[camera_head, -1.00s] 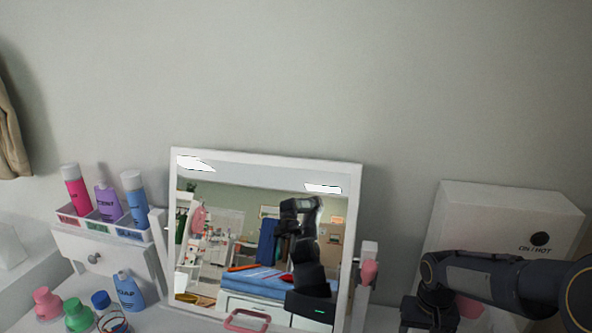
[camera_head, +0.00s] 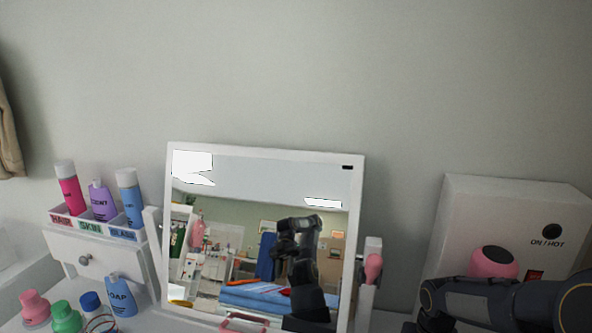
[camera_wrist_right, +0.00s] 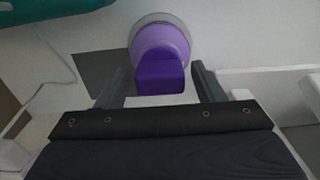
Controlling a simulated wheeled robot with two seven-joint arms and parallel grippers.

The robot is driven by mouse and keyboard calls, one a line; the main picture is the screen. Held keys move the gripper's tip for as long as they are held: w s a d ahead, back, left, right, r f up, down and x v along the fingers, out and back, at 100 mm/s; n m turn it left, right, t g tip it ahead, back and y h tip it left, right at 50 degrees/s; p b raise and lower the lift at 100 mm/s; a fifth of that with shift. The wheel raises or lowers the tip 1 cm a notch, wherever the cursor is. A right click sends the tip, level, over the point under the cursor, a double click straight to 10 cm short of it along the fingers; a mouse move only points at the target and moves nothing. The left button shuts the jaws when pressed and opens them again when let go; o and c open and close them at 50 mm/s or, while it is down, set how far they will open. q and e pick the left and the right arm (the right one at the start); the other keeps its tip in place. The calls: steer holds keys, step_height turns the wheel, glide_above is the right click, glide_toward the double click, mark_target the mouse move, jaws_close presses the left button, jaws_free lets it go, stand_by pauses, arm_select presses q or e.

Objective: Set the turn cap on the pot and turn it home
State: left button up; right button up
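My right gripper (camera_wrist_right: 159,70) is open in the right wrist view, one finger on each side of a purple turn cap with a blocky grip (camera_wrist_right: 160,75). Small gaps show between the fingers and the grip. A grey round rim (camera_wrist_right: 158,17) shows behind the cap's round part; I cannot tell whether it belongs to the pot or whether the cap is seated. In the head view my right arm comes in at the lower right, and its gripper is out of frame. My left gripper is not in view. I cannot make out the pot in the head view.
A white mirror (camera_head: 265,151) stands in the middle. A white box marked ON / HOT (camera_head: 455,215), with a pink dome (camera_head: 493,262) in front, stands behind my right arm. At left are a bottle rack (camera_head: 105,232) and several small bottles (camera_head: 64,316). A green thing (camera_wrist_right: 55,8) is at the wrist view's top left.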

steer(key=c, duration=0.9)
steer(key=shift+m, duration=0.9)
steer(key=shift+c, duration=0.2)
steer(key=m, duration=0.4)
steer(key=m+p, duration=0.1)
steer(key=m, duration=0.5)
steer(key=shift+r, duration=0.15)
steer(key=m+p, duration=0.1)
steer(key=m, duration=0.2)
steer(key=shift+m, duration=0.4)
steer(key=shift+m+p, duration=0.3)
steer(key=shift+m, duration=0.5)
